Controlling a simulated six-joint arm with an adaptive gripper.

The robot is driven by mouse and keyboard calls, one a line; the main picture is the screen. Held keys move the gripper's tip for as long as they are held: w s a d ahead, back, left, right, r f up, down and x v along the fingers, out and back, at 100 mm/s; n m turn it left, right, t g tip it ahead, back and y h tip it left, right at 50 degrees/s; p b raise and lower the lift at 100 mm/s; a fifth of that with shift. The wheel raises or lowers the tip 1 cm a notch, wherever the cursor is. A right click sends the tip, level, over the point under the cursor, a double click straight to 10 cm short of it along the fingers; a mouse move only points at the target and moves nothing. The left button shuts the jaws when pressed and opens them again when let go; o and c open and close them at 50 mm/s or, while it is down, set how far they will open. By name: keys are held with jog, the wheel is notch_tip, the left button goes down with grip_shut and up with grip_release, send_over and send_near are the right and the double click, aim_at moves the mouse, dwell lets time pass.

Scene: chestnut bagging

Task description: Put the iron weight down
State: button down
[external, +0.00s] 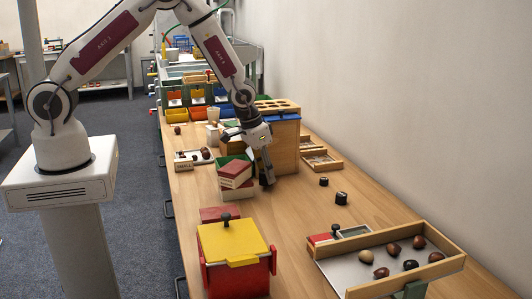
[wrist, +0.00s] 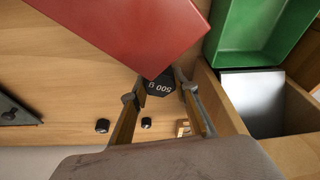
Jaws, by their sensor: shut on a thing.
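The iron weight (wrist: 158,86) is a dark block with "500 g" in pale marks, between my fingers in the wrist view. My gripper (wrist: 160,94) is shut on it. In the external view my gripper (external: 267,178) points down just right of the stacked red-topped boxes and in front of the wooden cabinet. The weight there is a small dark shape, mostly merged with the fingers. Whether its underside touches the table cannot be told.
Red-topped boxes (external: 236,170) stand close left of my gripper; a wooden cabinet (external: 286,143) stands behind. Two small black weights (external: 341,198) (external: 323,181) stand to the right. A yellow-lidded red box (external: 232,245) and a chestnut tray (external: 345,272) are nearer. Bare tabletop (external: 290,210) lies between.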

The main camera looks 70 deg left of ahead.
jog(key=shift+d+f, duration=0.1)
jog(key=shift+f, duration=0.4)
jog(key=shift+f, duration=0.1)
jog(key=c, duration=1.6)
grip_release()
jog(key=shift+o, duration=0.2)
jog(key=v, duration=1.2)
